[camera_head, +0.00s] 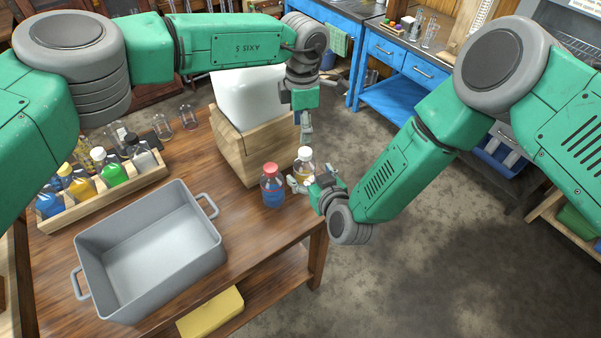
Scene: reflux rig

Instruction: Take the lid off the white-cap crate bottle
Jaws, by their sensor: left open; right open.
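A bottle with a white cap (305,153) and pale yellowish contents stands at the table's right edge. My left gripper (306,138) points down from above, open, with its fingertips just over or beside the cap; contact is too small to tell. My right gripper (298,184) is open, low at the bottle's near side. It partly hides the bottle's lower body, and I cannot tell if its fingers touch the bottle. A red-capped bottle (272,188) with blue contents stands just left of my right gripper.
A wooden crate (110,200) with several colored bottles stands on the left of the table (245,235). A grey tub (150,245) with handles stands in front. A wooden block-like stand with a white top (250,150) is behind the red-capped bottle. Small glassware (188,118) stands farther back.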

